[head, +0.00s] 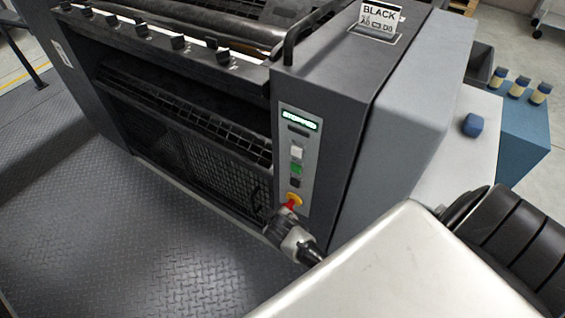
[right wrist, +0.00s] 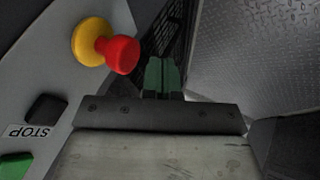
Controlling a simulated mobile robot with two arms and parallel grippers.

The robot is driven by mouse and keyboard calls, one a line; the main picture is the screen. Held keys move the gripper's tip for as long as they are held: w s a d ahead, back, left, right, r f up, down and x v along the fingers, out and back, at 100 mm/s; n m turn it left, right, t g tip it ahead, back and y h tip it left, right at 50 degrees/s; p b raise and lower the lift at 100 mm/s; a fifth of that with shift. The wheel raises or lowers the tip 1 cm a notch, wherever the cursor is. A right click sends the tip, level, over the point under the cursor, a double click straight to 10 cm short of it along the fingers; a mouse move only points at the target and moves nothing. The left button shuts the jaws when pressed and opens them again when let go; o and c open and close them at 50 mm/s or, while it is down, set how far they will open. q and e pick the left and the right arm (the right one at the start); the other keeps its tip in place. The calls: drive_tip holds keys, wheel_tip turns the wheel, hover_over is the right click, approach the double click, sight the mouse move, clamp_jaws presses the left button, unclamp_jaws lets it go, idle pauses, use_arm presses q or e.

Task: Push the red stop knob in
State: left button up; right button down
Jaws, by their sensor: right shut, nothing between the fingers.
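The red stop knob (head: 290,204) sits on a yellow collar at the low end of the control panel (head: 307,148) on the dark press. In the right wrist view the red knob (right wrist: 122,54) stands out from its yellow base (right wrist: 90,41) at the upper left. My right gripper (right wrist: 165,75) is shut and empty, its green fingers side by side to the right of the knob, with a small gap in the picture. In the head view my right gripper (head: 277,226) is just below the knob and partly overlaps it; contact cannot be told there. My left gripper is out of view.
Above the knob are a black button, a green button (head: 296,167) and a white button (head: 296,153), under a green display reading STOPPED (head: 301,119). A mesh guard (head: 215,160) is left of the panel. Patterned metal floor (head: 110,230) lies open at the left.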

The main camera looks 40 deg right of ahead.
drive_tip(key=shift+w+d, duration=0.2)
drive_tip(key=shift+d, duration=0.3)
drive_tip(key=shift+w+d, duration=0.15)
drive_tip(key=shift+d, duration=0.35)
drive_tip(key=shift+w+d+r+p, duration=0.1)
drive_tip(key=shift+w+d+p, duration=0.1)
drive_tip(key=shift+d, duration=0.3)
drive_tip(key=shift+w+d+p, duration=0.2)
drive_tip(key=shift+d, duration=0.25)
